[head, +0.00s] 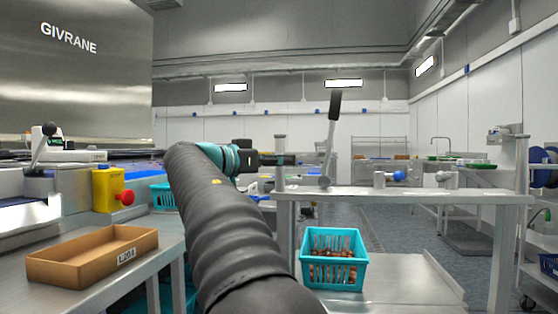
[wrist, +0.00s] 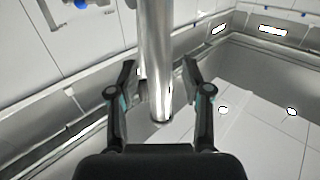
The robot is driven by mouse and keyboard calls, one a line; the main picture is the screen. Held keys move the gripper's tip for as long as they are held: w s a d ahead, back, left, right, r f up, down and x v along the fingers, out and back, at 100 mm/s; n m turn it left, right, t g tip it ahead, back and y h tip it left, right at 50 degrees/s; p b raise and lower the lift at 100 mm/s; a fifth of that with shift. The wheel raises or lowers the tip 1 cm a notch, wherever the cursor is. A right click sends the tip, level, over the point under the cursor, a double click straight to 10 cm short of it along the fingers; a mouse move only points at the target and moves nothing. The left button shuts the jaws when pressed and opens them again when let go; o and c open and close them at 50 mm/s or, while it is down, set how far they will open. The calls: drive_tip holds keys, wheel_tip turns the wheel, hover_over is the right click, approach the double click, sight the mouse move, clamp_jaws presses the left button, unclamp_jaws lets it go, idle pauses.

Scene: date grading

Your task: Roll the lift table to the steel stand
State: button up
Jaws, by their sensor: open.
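My gripper (head: 285,159) is open at an upright steel post (head: 281,180) in the head view. In the wrist view the gripper (wrist: 159,75) has one finger on each side of a bright steel tube (wrist: 156,30), apparently this post; contact cannot be told. The post stands at the left end of a steel frame with a flat top (head: 430,194) and a lower steel deck (head: 405,285). A teal basket of dates (head: 310,283) sits on this deck. I cannot tell for sure which part is the lift table and which the steel stand; wheels under the frame are hidden.
A cardboard-brown tray (head: 60,268) lies on a steel bench at left, beside a yellow box with a red button (head: 107,190). A black-handled lever (head: 334,105) rises above the frame. A sink bench (head: 450,155) stands back right. Grey floor (head: 400,228) shows beyond.

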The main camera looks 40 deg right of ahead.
drive_tip(key=shift+d, duration=0.1)
clamp_jaws()
idle(0.3)
